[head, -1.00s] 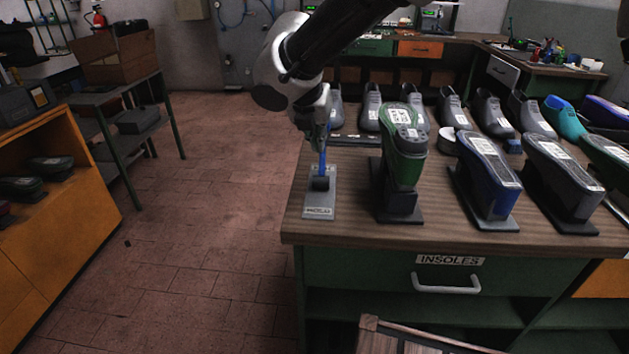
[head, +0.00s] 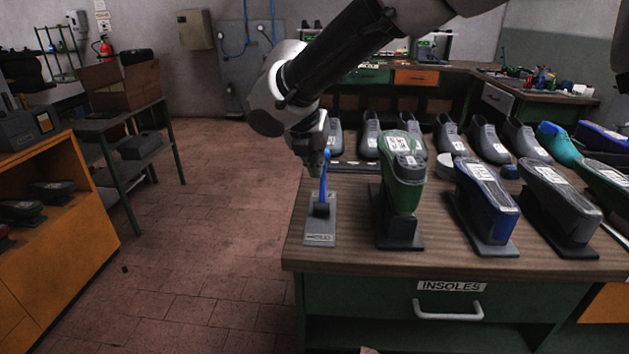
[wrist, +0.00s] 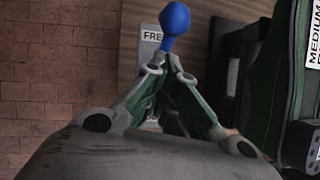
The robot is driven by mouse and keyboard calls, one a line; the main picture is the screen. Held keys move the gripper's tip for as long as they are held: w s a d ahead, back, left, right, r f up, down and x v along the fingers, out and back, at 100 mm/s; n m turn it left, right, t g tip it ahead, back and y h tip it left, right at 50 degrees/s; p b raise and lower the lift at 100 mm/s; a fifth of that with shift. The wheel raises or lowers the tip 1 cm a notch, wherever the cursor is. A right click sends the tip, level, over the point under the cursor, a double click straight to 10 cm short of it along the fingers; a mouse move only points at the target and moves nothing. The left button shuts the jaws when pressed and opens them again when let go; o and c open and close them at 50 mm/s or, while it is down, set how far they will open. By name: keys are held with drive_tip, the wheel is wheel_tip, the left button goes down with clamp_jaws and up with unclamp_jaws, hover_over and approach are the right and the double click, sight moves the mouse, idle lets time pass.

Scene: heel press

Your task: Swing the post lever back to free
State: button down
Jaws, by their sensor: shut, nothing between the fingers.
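The post lever (head: 323,178) is a blue rod rising from a dark pivot on a grey base plate (head: 320,240), near the bench's front left corner. In the head view it looks nearly upright. In the wrist view its round blue knob (wrist: 175,18) stands just beyond my fingertips, above a label reading "FRE", the rest hidden. My gripper (head: 317,168) is shut and empty, pointing down behind or beside the lever's upper part. In the wrist view my gripper (wrist: 168,62) has its fingers together, close to the knob; I cannot tell if they touch.
A green shoe form (head: 404,180) on a dark stand is close to the right of the plate. Blue and grey forms follow further right, with a row of grey shoes behind. The wooden bench top (head: 345,255) ends just left of the plate, with open floor beyond.

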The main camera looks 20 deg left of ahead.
drive_tip(key=w+v, duration=0.1)
drive_tip(key=v, duration=1)
drive_tip(key=shift+a+r, duration=0.15)
drive_tip(key=shift+r, duration=0.15)
drive_tip(key=w+d+r+m+g, duration=0.15)
drive_tip(key=d+m, duration=0.65)
drive_tip(key=d, duration=0.8)
drive_tip(key=w+d+r+m, duration=0.3)
drive_tip(key=d+m, duration=0.4)
drive_tip(key=d, duration=1)
drive_tip(key=s+d+f+m, duration=0.1)
drive_tip(key=s+d+m, duration=0.45)
drive_tip(key=d, duration=0.35)
drive_tip(key=s+d+f+m, duration=0.2)
drive_tip(key=s+d+m, duration=0.2)
drive_tip(key=d+m, duration=0.4)
drive_tip(key=s+d+f+m, duration=0.4)
drive_tip(key=s+d+m, duration=0.3)
drive_tip(key=s, duration=0.3)
drive_tip(key=shift+f+m, duration=0.2)
drive_tip(key=shift+m, duration=0.35)
